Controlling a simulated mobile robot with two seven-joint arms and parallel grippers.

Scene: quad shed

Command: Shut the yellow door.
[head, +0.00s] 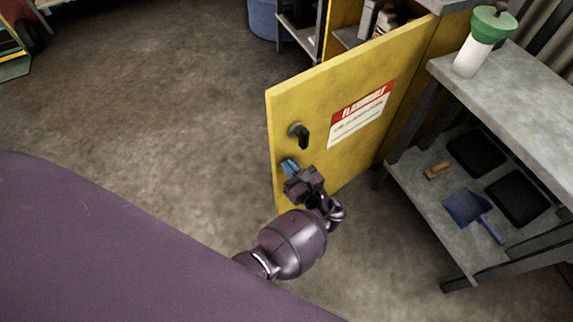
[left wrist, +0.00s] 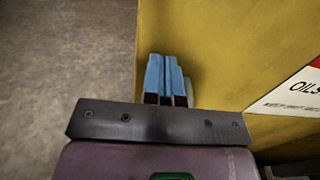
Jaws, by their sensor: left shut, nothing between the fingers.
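The yellow door (head: 305,100) of a yellow cabinet stands wide open in the head view, swung out toward me. It has a black handle (head: 299,132) near its free edge and a red and white "FLAMMABLE" label (head: 362,113). My left gripper (head: 289,167) is at the door's outer face, below the handle and near the free edge. Its blue fingers (left wrist: 166,78) are closed together with nothing between them. In the left wrist view they point at the yellow door (left wrist: 225,50); whether they touch it I cannot tell. My right gripper is not in view.
Right of the door stands a grey table (head: 515,85) with a green-capped white bottle (head: 478,48) on top. Its lower shelf holds a blue dustpan (head: 466,207), a brush (head: 437,170) and black trays. A blue bin (head: 265,20) stands behind. The floor left of the door is clear.

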